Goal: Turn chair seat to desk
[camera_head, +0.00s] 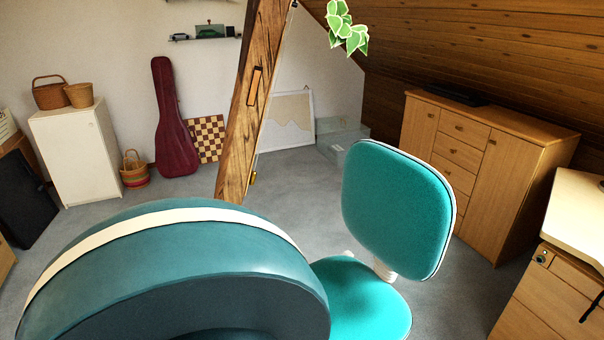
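The chair has a bright teal backrest (395,210) with a white shell edge, right of the middle in the head view. Its teal seat (365,302) lies below and to the left of the backrest, cut off by the bottom edge. The backrest stands on the seat's right, the desk side, and its padded front faces left and towards me. The seat opens away from the desk. The desk (582,210), with a pale top and wooden drawers, is at the right edge, apart from the chair and partly out of frame. The chair's base is hidden. Neither gripper is in view.
A slanted timber post (246,110) rises behind the chair. A wooden cabinet (480,165) stands at the back right. A white cabinet (78,155), basket (134,172) and dark red guitar case (172,120) line the back left. Grey floor (300,205) is clear between them.

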